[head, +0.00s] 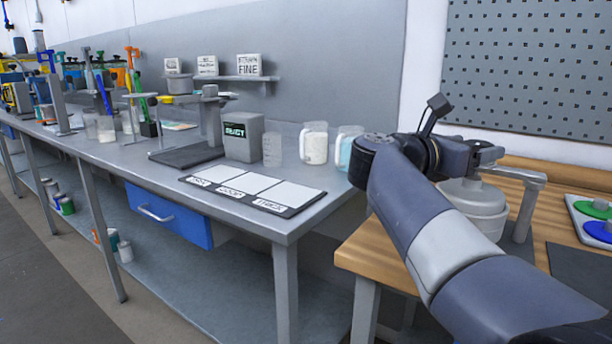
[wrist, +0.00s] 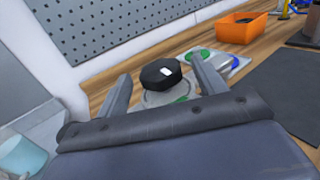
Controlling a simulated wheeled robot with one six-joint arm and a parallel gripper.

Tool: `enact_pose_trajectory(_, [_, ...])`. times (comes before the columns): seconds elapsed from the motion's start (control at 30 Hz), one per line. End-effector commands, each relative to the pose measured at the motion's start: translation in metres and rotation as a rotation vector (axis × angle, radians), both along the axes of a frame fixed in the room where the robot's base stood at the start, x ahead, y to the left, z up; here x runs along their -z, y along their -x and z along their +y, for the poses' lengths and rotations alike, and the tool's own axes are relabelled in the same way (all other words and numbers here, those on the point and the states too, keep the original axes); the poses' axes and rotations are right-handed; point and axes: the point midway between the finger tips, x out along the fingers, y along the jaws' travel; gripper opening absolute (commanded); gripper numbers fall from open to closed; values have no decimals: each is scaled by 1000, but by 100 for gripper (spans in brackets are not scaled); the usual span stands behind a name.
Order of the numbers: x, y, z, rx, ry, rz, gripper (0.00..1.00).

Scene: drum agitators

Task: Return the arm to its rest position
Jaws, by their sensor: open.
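My arm reaches up from the lower right in the head view and bends over the wooden bench. My gripper (head: 488,154) is at its far end, above a grey lidded drum (head: 472,209). In the wrist view my gripper (wrist: 160,68) is open, with its two fingers apart. A black faceted knob (wrist: 160,74) with a white mark shows between the fingers, over a pale round top with some green. Clear gaps show on both sides of the knob. I cannot tell how far the knob is below the fingertips.
A grey stand (head: 525,205) rises close beside the drum. A tray with green and blue discs (head: 598,228) lies to the right. The grey bench (head: 320,205) on the left holds jugs and a grey box (head: 243,137). An orange bin (wrist: 241,27) stands farther along the wooden bench.

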Motion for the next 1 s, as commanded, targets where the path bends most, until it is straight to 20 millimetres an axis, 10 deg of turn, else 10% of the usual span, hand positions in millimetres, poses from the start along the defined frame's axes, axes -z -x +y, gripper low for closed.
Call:
enact_pose_trajectory(0.5, [-2,36,77,-4,1,-2,66])
enact_pose_trajectory(1.0, [1,2,1,5,1,0,66])
